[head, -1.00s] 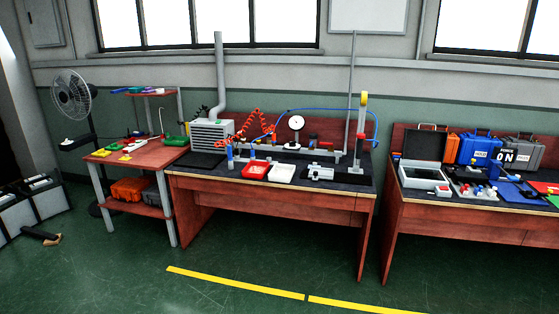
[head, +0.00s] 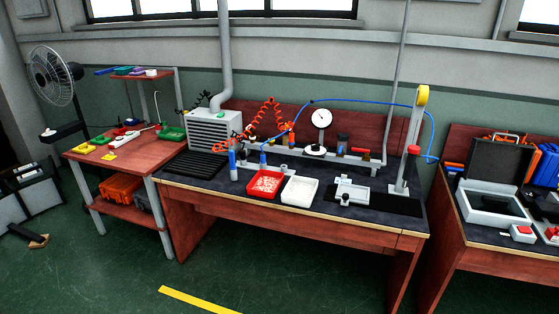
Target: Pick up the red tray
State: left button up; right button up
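The red tray (head: 253,191) sits on the dark top of the middle workbench (head: 240,206), close to its front edge. It is a shallow open tray with small pale pieces inside. A white tray (head: 300,203) stands right beside it on the right. Neither of my grippers shows in the head view.
A blue-topped bottle (head: 233,164) stands left of the red tray, with a black ridged mat (head: 195,164) farther left. A small metal fixture (head: 351,189) and a press stand (head: 403,185) are to the right.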

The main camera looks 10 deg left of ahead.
aim_at(266, 184)
jog(key=i, duration=1.7)
